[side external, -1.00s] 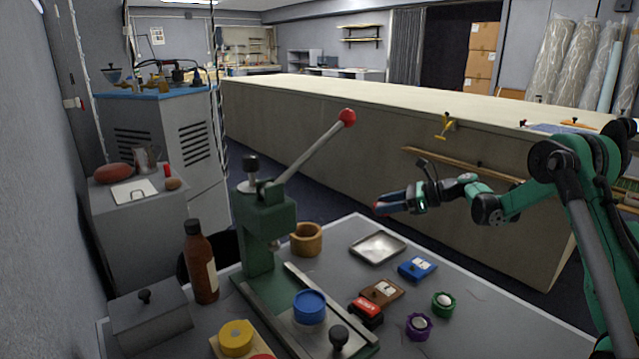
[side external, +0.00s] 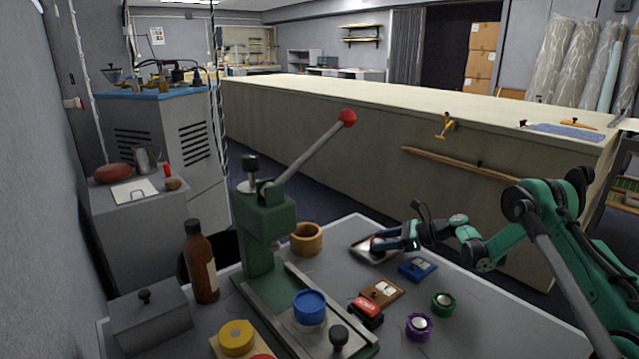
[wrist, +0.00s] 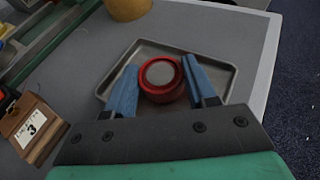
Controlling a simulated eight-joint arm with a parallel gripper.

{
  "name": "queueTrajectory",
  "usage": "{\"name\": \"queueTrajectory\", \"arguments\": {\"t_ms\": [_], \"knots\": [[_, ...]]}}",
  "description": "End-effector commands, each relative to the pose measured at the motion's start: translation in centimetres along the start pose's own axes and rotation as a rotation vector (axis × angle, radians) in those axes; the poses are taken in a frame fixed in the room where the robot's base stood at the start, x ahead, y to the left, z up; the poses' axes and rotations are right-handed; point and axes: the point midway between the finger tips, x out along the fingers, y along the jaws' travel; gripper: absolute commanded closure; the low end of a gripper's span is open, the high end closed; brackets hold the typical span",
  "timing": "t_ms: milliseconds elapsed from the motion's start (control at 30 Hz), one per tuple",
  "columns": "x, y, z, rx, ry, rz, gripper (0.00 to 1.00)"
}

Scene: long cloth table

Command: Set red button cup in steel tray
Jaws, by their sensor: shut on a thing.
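My gripper (wrist: 158,88) is shut on the red button cup (wrist: 174,94), a round red cup with a pale grey disc in its top. The cup is between the two blue fingertips, over the steel tray (wrist: 112,78) in the wrist view. I cannot tell whether the cup touches the tray floor. In the side view my gripper (side external: 378,243) is low over the steel tray (side external: 362,257), hiding much of it and most of the cup.
A blue card block (side external: 417,269), brown block (side external: 382,292), green cup (side external: 443,304) and purple cup (side external: 418,326) lie in front. The table's far edge is close behind the tray.

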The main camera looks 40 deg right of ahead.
Motion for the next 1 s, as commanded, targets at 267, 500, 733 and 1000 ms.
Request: {"name": "queueTrajectory", "arguments": {"t_ms": [267, 500, 733, 1000], "knots": [[0.1, 0.0, -0.2, 0.000, 0.000, 0.000, 0.18], [0.0, 0.0, 0.0, 0.000, 0.000, 0.000, 0.18], [-3.4, -0.1, 0.1, 0.003, 0.000, -0.005, 0.18], [-9.4, -0.1, 0.1, 0.002, 0.001, -0.005, 0.18]]}}
